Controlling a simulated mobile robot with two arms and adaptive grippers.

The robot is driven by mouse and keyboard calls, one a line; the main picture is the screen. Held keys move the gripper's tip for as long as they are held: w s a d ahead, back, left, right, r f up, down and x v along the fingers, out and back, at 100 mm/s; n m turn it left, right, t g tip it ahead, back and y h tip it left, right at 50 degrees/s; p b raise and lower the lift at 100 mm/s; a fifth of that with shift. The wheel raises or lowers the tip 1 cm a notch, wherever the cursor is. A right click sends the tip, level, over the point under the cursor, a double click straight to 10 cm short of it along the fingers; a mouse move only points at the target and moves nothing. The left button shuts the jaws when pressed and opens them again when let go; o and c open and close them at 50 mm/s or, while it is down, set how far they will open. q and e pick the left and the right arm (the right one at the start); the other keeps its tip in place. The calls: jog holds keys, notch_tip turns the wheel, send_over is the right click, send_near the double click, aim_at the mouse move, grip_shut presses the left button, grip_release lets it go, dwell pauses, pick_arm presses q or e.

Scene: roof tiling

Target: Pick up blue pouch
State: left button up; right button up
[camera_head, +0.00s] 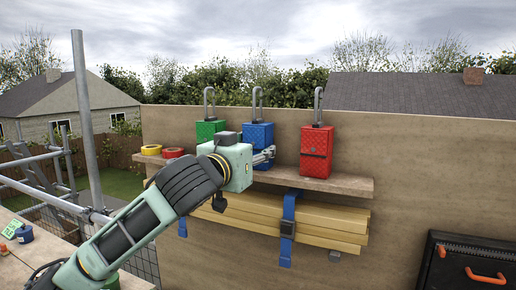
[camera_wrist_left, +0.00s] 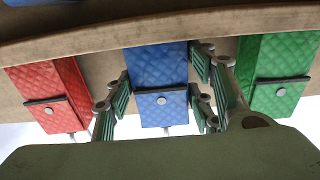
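The blue pouch (camera_head: 260,133) stands upright on a wooden shelf (camera_head: 345,184), with a grey hook-shaped loop above it. It lies between a green pouch (camera_head: 207,130) and a red pouch (camera_head: 316,152). My left gripper (camera_head: 265,156) is at the front of the blue pouch and hides part of it. In the left wrist view, which is upside down, the blue pouch (camera_wrist_left: 159,70) shows between the parted green-padded fingers (camera_wrist_left: 160,98). The fingers flank its sides closely; I cannot tell whether they touch it. My right gripper is not in view.
A yellow tape roll (camera_head: 151,150) and a red one (camera_head: 173,153) lie at the shelf's left end. Strapped timber (camera_head: 330,222) hangs below the shelf. A black case (camera_head: 460,260) with orange handles is at the lower right. A metal pole (camera_head: 84,120) stands at left.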

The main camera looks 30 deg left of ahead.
pick_arm(q)
jog(key=shift+r, duration=0.1)
jog(key=c, duration=1)
jog(key=shift+o, duration=0.2)
